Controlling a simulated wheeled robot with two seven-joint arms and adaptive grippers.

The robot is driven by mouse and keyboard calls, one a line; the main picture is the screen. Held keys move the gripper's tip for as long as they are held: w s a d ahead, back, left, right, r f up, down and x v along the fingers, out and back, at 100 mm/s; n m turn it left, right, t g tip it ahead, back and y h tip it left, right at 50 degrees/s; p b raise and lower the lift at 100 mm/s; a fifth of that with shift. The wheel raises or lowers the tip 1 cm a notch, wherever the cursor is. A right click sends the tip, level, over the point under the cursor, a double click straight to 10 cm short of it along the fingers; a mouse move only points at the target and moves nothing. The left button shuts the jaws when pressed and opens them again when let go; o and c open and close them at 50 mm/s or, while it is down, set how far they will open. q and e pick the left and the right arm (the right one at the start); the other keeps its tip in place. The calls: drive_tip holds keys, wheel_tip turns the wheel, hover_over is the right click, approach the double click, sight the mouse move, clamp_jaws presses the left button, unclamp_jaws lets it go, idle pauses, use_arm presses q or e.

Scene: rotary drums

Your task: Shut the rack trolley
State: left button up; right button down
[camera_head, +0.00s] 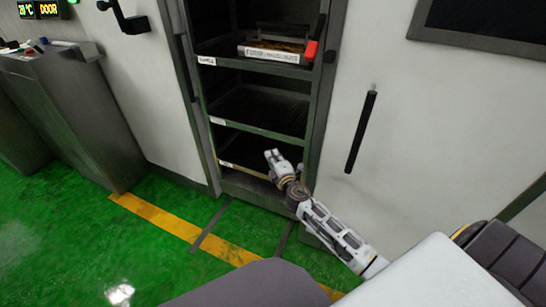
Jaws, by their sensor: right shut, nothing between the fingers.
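The rack trolley (254,131) is a tall dark frame with shelves, standing in an opening in the white wall panels. Its front is open and its shelves show. A labelled box (272,53) with a red part at its right end lies on an upper shelf. My right gripper (271,155) is shut and empty in front of the lower shelf, near the trolley's lower right side. I cannot tell whether it touches the trolley. My right arm comes in from the lower right. My left gripper is not in view.
A white panel with a black vertical handle (361,132) is right of the trolley. A grey console (63,110) stands at the left. A yellow line (155,214) crosses the green floor (70,245). The floor at front left is clear.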

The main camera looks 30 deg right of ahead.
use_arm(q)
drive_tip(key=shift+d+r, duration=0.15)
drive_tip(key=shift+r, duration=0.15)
use_arm(e)
drive_tip(key=s+a, duration=0.1)
drive_tip(key=s, duration=0.8)
drive_tip(key=shift+s, duration=0.35)
idle(0.4)
